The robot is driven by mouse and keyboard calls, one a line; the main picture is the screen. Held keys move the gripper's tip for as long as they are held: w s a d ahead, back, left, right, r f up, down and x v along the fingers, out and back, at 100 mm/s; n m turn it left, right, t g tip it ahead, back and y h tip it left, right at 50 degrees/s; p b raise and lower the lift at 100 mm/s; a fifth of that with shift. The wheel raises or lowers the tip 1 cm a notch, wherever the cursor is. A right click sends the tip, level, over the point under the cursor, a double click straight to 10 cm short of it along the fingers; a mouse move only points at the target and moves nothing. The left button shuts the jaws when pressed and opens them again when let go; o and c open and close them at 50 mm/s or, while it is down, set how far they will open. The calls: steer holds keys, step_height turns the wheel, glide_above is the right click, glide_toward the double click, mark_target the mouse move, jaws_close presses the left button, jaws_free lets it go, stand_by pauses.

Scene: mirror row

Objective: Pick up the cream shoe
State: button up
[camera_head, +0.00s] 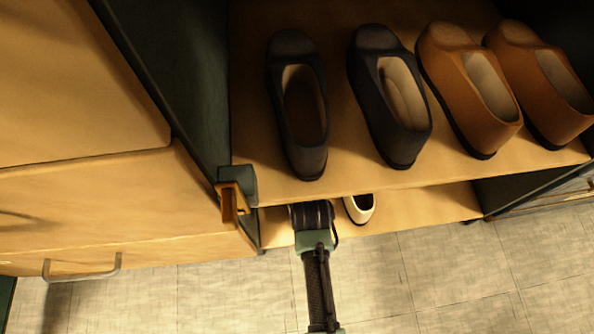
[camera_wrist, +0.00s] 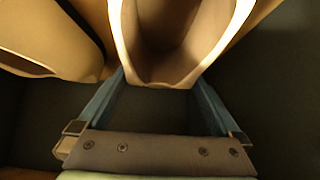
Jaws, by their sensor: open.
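My gripper (camera_wrist: 160,80) is open in the wrist view, with one blue finger on each side. The heel end of a cream shoe (camera_wrist: 160,78) shows between the fingertips, its opening facing the camera. I cannot tell whether the fingers touch it. A second pale shoe (camera_wrist: 50,40) lies to the left, outside the left finger. In the head view one cream shoe (camera_head: 359,208) peeks out on the lower shelf (camera_head: 425,208), just right of my arm. My fingers and the other pale shoe are hidden there under the upper shelf.
The upper shelf (camera_head: 350,180) overhangs my gripper and carries two black shoes (camera_head: 390,95) and two brown shoes (camera_head: 468,90). A dark green cabinet side with an orange handle (camera_head: 232,203) stands close left of my arm. The tiled floor (camera_head: 430,270) in front is clear.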

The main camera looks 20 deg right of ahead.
steer(key=shift+w, duration=0.1)
steer(key=shift+c, duration=0.2)
jaws_close()
steer(key=shift+r, duration=0.1)
stand_by(0.4)
